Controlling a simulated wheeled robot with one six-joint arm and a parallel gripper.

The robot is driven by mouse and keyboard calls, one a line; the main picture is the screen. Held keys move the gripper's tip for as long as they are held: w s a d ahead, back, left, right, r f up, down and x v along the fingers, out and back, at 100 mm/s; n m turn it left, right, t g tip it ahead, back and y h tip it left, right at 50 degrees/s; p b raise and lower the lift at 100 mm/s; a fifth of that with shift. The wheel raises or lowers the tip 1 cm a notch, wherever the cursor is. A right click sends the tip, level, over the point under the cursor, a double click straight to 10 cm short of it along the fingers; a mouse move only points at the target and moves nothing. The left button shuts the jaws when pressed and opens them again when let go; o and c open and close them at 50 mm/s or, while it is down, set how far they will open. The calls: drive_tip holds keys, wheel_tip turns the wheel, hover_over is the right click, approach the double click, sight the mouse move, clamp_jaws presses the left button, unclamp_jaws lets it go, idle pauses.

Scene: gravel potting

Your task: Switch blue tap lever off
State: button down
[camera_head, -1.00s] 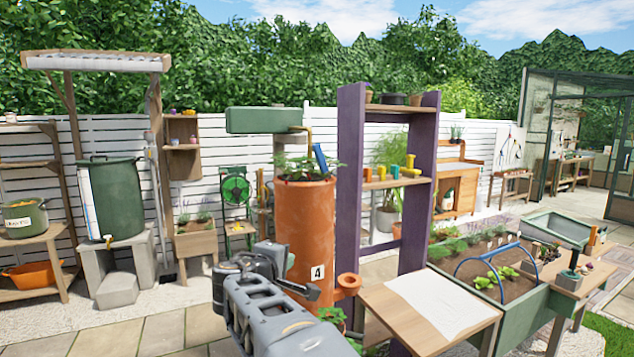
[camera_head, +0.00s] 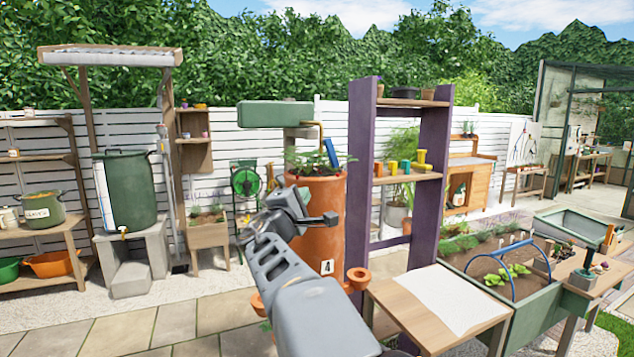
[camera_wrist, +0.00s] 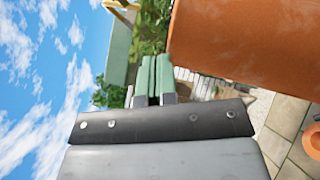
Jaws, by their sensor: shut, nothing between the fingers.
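The blue tap lever (camera_head: 330,152) shows in the head view as a small upright, slightly tilted blue bar. It is beside the brass pipe (camera_head: 319,136) that comes from the raised green tank (camera_head: 275,114), just above the plants. My gripper (camera_head: 330,218) is shut and empty in front of the orange planter, below the lever and apart from it. In the wrist view its two closed fingers (camera_wrist: 153,78) point toward foliage. The green tank (camera_wrist: 117,48) and part of the pipe (camera_wrist: 122,10) show beyond them; I cannot make out the lever there.
The tall orange planter (camera_head: 318,240), marked 4, stands close to my gripper, and its side (camera_wrist: 245,40) fills the wrist view's upper right. A purple shelf (camera_head: 363,190) stands just right of it. A wooden table (camera_head: 400,312) is at front right. Paving lies open at left.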

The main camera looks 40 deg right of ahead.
drive_tip(key=p, duration=0.3)
approach(329, 152)
drive_tip(key=w+d+f, duration=0.1)
drive_tip(key=w+f, duration=0.1)
drive_tip(key=w+d+f, duration=0.1)
drive_tip(key=w+d, duration=0.1)
drive_tip(key=shift+w+d+f, duration=0.25)
drive_tip(key=shift+d+f, duration=0.1)
drive_tip(key=shift+f, duration=0.05)
drive_tip(key=shift+s+d+r+p, duration=0.2)
drive_tip(key=shift+d+p, duration=0.05)
drive_tip(key=shift+d, duration=0.4)
drive_tip(key=shift+s+d+r+p, duration=0.2)
drive_tip(key=shift+s+d+p, duration=0.05)
drive_tip(key=shift+d, duration=0.35)
drive_tip(key=shift+s+d+r+p, duration=0.2)
drive_tip(key=shift+d+p, duration=0.05)
drive_tip(key=shift+d, duration=0.4)
drive_tip(key=shift+f+b, duration=0.1)
drive_tip(key=shift+b, duration=0.25)
